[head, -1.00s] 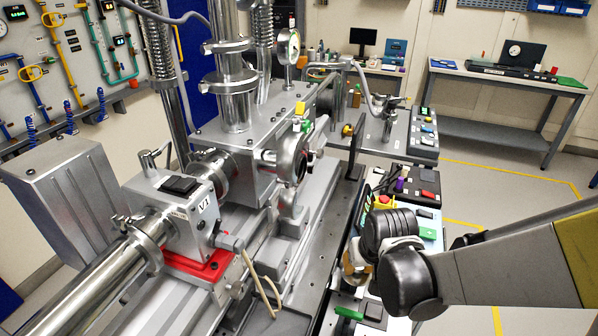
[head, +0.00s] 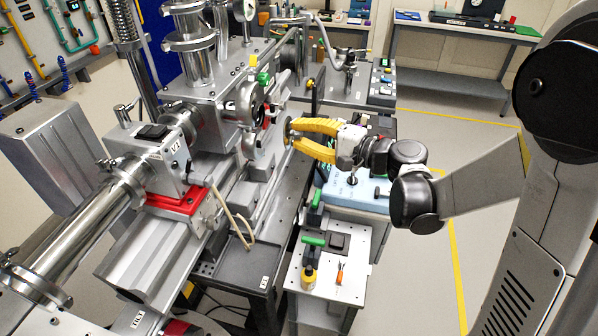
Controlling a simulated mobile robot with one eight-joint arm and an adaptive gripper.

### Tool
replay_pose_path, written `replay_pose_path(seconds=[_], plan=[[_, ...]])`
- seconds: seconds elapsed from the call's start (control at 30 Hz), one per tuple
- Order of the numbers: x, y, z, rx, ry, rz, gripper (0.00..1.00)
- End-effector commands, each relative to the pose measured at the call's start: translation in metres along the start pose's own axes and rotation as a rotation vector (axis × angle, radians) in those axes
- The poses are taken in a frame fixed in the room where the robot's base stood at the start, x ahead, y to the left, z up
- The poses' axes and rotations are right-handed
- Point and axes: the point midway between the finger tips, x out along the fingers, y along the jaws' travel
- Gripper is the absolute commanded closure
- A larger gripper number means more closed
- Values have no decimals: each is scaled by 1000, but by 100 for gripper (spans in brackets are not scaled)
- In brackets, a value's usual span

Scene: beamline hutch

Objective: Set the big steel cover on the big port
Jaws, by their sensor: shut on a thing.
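My gripper (head: 293,134), with yellow fingers, reaches left toward the steel chamber (head: 218,100). It is shut on a thin round disc (head: 287,131) seen nearly edge-on at the fingertips, which looks like the big steel cover; the fingers hide part of it. The big port appears to be the round steel flange (head: 256,103) on the chamber's right side, facing right. The disc is held to the right of this flange and a little lower in the picture, with a gap between them. The port's opening is seen only at a slant.
A blue-topped bench (head: 345,190) with tools stands under my gripper. A pale tray (head: 330,270) with a green-handled tool (head: 313,241) is nearer. The valve block V1 (head: 160,160) sits on a red plate at left. Open floor (head: 450,150) lies to the right.

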Motion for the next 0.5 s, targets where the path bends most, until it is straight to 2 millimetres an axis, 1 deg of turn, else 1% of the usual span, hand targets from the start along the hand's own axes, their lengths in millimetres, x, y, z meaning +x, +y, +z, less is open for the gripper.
replay_pose_path(seconds=[0.03,0.1,0.17,0.33,0.5], plan=[[-3,-11,-6,14,12,-31,100],[-5,-21,-11,27,22,-62,100],[-6,-26,-13,33,26,-77,100],[1,-30,-12,37,27,-86,100],[16,-32,-5,36,26,-85,100]])
